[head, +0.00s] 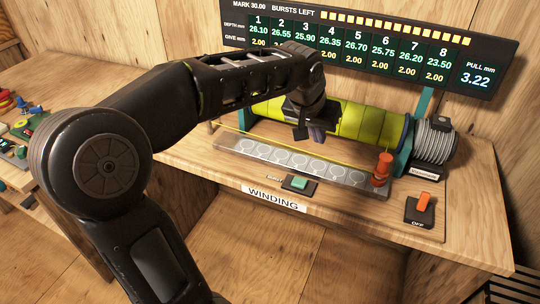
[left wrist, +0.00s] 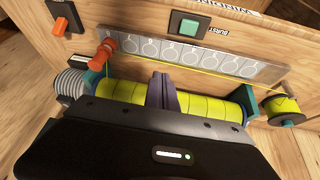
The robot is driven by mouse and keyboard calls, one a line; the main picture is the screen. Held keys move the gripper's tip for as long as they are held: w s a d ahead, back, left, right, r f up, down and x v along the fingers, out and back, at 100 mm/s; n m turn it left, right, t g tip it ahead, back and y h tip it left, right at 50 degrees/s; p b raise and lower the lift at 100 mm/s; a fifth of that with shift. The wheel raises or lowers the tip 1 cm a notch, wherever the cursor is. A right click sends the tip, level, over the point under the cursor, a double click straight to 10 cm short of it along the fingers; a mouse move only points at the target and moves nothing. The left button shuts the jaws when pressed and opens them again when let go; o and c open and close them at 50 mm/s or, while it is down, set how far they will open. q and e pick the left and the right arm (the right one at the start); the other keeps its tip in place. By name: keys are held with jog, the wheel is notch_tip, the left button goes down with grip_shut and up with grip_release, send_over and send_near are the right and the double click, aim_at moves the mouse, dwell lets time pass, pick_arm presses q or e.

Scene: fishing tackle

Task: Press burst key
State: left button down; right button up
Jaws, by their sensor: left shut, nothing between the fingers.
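The burst key is a green square button (head: 299,183) on a dark base at the front edge of the bench. It also shows at the top of the left wrist view (left wrist: 188,26), beside a label reading BURST. My left gripper (head: 316,135) is shut and empty. It points down in front of the yellow-green wound drum (head: 372,122), behind the key and apart from it. In the left wrist view its closed fingers (left wrist: 162,90) overlap the drum, with the numbered metal strip (left wrist: 196,56) between them and the key. My right gripper is not in view.
An orange spool-like post (head: 381,170) stands at the strip's right end. An orange switch (head: 422,202) marked OFF sits farther right. A display board (head: 365,50) hangs behind the drum. A yellow line runs along the strip. The bench front around the key is clear.

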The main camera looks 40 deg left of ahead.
aim_at(299, 181)
pick_arm(q)
jog(key=shift+s+a+f+n+g, duration=0.5)
jog(key=shift+s+a+f+g, duration=0.55)
jog(key=shift+s, duration=1.15)
jog(key=shift+g, duration=0.25)
jog(key=x, duration=0.4)
jog(key=p+x, duration=0.1)
jog(key=x, duration=0.6)
jog(key=shift+s+a+f, duration=0.1)
jog(key=shift+a+f, duration=0.2)
jog(key=shift+f, duration=0.05)
jog(key=shift+f+y+p, duration=0.3)
jog(key=shift+f, duration=0.4)
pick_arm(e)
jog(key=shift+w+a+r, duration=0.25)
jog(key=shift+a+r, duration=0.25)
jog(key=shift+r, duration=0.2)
